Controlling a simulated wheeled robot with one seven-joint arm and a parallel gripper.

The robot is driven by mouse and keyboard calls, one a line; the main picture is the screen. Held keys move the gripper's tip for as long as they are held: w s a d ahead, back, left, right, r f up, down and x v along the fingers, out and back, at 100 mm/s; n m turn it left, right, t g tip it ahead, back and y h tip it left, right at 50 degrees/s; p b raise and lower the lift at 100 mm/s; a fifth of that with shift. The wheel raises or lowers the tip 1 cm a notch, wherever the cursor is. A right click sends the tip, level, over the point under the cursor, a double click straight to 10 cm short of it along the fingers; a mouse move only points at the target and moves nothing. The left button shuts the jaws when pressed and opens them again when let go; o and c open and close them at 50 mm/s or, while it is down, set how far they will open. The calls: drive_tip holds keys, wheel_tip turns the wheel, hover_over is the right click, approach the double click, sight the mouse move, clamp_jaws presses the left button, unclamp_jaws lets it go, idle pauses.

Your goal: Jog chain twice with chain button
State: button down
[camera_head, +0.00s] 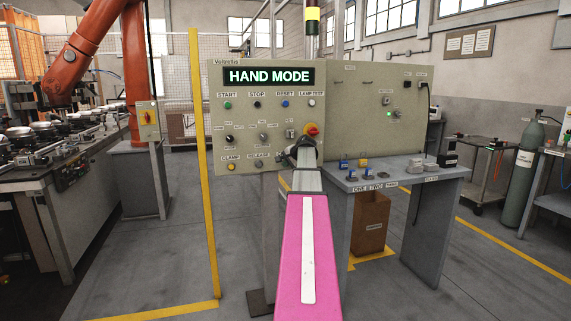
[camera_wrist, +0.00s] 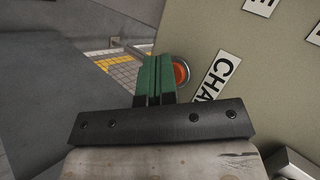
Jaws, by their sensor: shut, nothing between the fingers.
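The chain button (camera_wrist: 181,73) is an orange disc in a metal ring on the beige panel. The label beside it shows the letters "CHA". My gripper (camera_wrist: 155,62) has two green fingers, closed together with nothing between them. In the wrist view their tips are right beside the button and overlap its left side; I cannot tell if they touch it. In the head view my pink arm reaches the lower right of the control panel (camera_head: 240,109), and its end hides the chain button. The display (camera_head: 268,76) reads HAND MODE.
The clamp button (camera_head: 231,167) and release button (camera_head: 258,164) sit left of my arm's end. A red emergency-type knob (camera_head: 312,130) is just above it. A grey bench (camera_head: 440,178) with small parts stands at right. A yellow post (camera_head: 203,170) stands left of the panel.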

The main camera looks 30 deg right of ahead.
drive_tip(key=shift+s, duration=0.1)
drive_tip(key=shift+s+a, duration=0.2)
drive_tip(key=shift+s, duration=0.7)
drive_tip(key=s, duration=0.3)
drive_tip(key=s+a, duration=0.1)
drive_tip(key=s, duration=0.1)
drive_tip(key=shift+s+a, duration=0.2)
drive_tip(key=shift+s, duration=0.2)
idle(0.7)
